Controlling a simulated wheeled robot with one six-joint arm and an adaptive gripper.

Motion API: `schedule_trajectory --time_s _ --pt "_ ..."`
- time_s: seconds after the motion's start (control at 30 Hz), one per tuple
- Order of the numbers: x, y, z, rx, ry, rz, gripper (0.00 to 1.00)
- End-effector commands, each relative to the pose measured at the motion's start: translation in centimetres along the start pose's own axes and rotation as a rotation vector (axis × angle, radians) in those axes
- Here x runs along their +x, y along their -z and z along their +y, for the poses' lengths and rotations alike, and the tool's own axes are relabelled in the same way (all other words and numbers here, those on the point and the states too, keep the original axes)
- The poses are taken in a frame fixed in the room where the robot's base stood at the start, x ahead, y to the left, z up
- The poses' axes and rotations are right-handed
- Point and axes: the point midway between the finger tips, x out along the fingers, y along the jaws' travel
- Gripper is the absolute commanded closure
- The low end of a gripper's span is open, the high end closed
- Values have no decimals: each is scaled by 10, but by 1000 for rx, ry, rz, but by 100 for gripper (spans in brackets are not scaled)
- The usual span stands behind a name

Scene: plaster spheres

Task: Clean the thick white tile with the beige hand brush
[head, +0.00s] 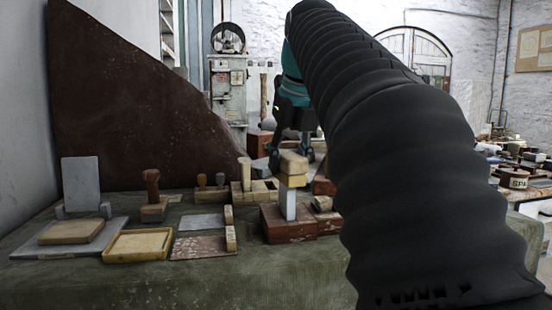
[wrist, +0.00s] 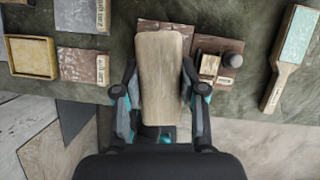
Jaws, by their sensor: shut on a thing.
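My gripper (wrist: 160,88) is shut on the beige hand brush (wrist: 163,72), a pale wooden block that shows between its fingers. In the head view the brush (head: 293,164) is above a narrow white upright piece (head: 288,206), which looks like the thick white tile seen edge-on among red-brown bricks. The brush's underside seems to meet its top, but I cannot tell whether they touch. In the wrist view the brush hides what lies beneath it.
A yellow-rimmed tray (head: 137,245), flat tiles (head: 202,222) and an upright pale slab (head: 81,183) are on the left of the green-grey table. A wooden paddle (wrist: 280,85) lies at right in the wrist view. The table's front strip is clear.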

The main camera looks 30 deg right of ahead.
Motion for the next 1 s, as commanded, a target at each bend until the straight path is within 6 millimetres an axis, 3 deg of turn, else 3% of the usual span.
schedule_trajectory --time_s 0.57,1.0 --pt "-8 24 0 1 -1 1 87" --pt "-10 18 0 0 -1 1 87"
